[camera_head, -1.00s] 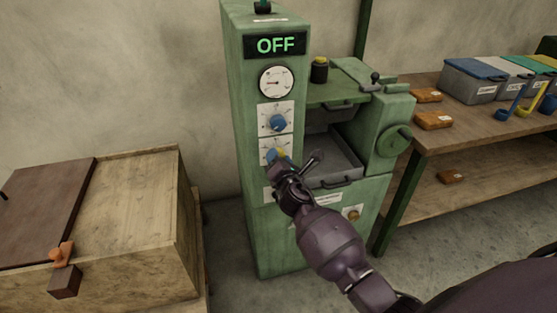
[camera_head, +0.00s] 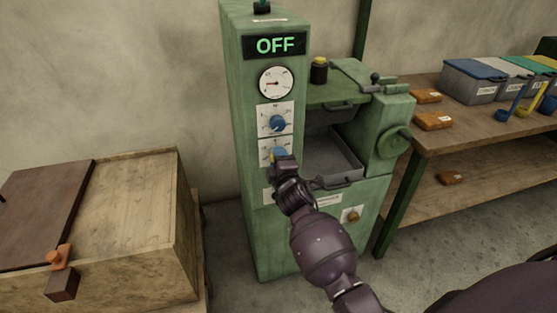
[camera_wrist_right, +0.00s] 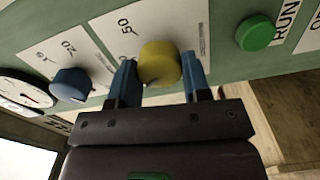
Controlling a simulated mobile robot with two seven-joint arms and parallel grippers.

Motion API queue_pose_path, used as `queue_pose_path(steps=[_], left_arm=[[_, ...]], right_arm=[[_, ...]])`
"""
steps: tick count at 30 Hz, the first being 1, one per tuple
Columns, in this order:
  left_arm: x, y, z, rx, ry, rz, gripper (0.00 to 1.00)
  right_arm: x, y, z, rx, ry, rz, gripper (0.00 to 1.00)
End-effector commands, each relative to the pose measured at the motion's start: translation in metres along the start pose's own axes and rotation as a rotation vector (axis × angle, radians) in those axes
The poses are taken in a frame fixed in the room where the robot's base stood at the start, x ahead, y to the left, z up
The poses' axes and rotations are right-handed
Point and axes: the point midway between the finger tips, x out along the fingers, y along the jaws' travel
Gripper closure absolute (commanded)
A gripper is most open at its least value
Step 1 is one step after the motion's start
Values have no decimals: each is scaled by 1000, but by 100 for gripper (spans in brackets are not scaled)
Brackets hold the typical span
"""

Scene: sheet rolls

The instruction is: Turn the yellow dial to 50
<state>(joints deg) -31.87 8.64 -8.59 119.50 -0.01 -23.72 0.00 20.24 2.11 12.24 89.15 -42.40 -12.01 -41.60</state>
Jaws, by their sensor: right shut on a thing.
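The yellow dial (camera_wrist_right: 160,64) sits on a white scale plate on the green machine's front. In the right wrist view my right gripper (camera_wrist_right: 158,78) has its two blue fingers on either side of the dial, shut on it. The number 50 shows on the plate beside the dial; the dial's pointer cannot be made out. In the head view my right gripper (camera_head: 278,158) covers most of the lower dial plate (camera_head: 267,147). My left gripper is not in view.
A blue dial (camera_head: 278,123) is just above, under a round gauge (camera_head: 276,83) and a display reading OFF (camera_head: 275,45). A green button (camera_wrist_right: 255,33) marked RUN is near the gripper. A wooden crate (camera_head: 150,215) stands left; a workbench (camera_head: 470,130) stands right.

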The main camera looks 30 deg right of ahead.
Motion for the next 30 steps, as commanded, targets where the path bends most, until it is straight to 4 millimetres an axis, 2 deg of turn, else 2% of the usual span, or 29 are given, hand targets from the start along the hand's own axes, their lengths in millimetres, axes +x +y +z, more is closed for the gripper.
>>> queue_pose_path(steps=[30], left_arm=[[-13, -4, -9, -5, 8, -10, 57]], right_arm=[[0, 4, 0, 968, 0, -1, 80]])
